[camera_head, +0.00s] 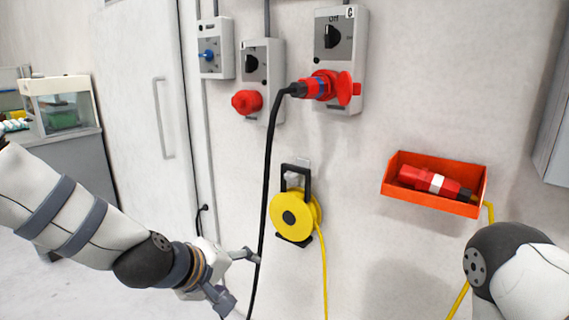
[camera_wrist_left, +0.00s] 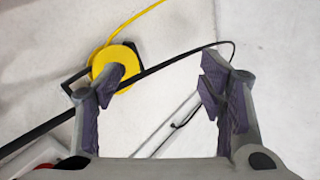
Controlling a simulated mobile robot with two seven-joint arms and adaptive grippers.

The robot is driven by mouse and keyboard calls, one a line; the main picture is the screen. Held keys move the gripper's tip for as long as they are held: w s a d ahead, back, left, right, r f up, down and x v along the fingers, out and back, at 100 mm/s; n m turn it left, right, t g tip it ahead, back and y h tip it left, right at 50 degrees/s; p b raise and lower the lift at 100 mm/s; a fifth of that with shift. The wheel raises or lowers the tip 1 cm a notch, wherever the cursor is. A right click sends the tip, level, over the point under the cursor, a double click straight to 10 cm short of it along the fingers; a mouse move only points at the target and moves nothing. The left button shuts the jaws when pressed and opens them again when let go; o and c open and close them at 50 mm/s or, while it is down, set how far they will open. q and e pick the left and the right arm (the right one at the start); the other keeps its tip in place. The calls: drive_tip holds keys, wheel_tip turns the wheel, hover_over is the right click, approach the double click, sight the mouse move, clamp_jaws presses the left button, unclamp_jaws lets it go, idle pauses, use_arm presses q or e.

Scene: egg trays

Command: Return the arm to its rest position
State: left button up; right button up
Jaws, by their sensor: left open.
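My left gripper (camera_head: 240,281) is open, low in front of the white wall, left of and below the yellow cable reel. In the left wrist view its two fingers (camera_wrist_left: 162,88) stand wide apart with nothing gripped. A black cable (camera_head: 267,180) hangs from the red plug (camera_head: 318,87) in the right-hand switch box and passes close to the left fingertips. In the left wrist view the black cable (camera_wrist_left: 165,63) crosses beyond the fingers; whether it touches them I cannot tell. My right arm (camera_head: 515,265) shows at the lower right; its gripper is out of view.
The yellow reel (camera_head: 292,217) hangs on the wall. An orange bin (camera_head: 433,202) holds a red connector (camera_head: 430,181). Switch boxes (camera_head: 340,60) line the wall above. A white door (camera_head: 135,90) and a grey cabinet (camera_head: 75,165) with a tank stand left. Open floor lies lower left.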

use_arm(q)
drive_tip(key=s+a+f+m+g+y, duration=0.1)
drive_tip(key=s+a+f+m+g, duration=0.15)
drive_tip(key=s+f, duration=0.7)
drive_tip(key=s+a+f+m+g+y, duration=0.15)
drive_tip(key=s+a+f, duration=0.25)
drive_tip(key=s+f, duration=0.5)
drive_tip(key=s+a+f+m+g+y, duration=0.1)
drive_tip(key=s+a+f+g, duration=0.1)
drive_tip(key=s, duration=0.8)
drive_tip(key=s+a+f+m+g+y, duration=0.1)
drive_tip(key=s+a, duration=0.4)
drive_tip(key=s, duration=0.6)
wheel_tip(320, 180, down, 2)
drive_tip(key=shift+f+m+g, duration=0.25)
drive_tip(key=shift+m+g, duration=0.55)
drive_tip(key=shift+g, duration=0.3)
drive_tip(key=shift+w, duration=0.1)
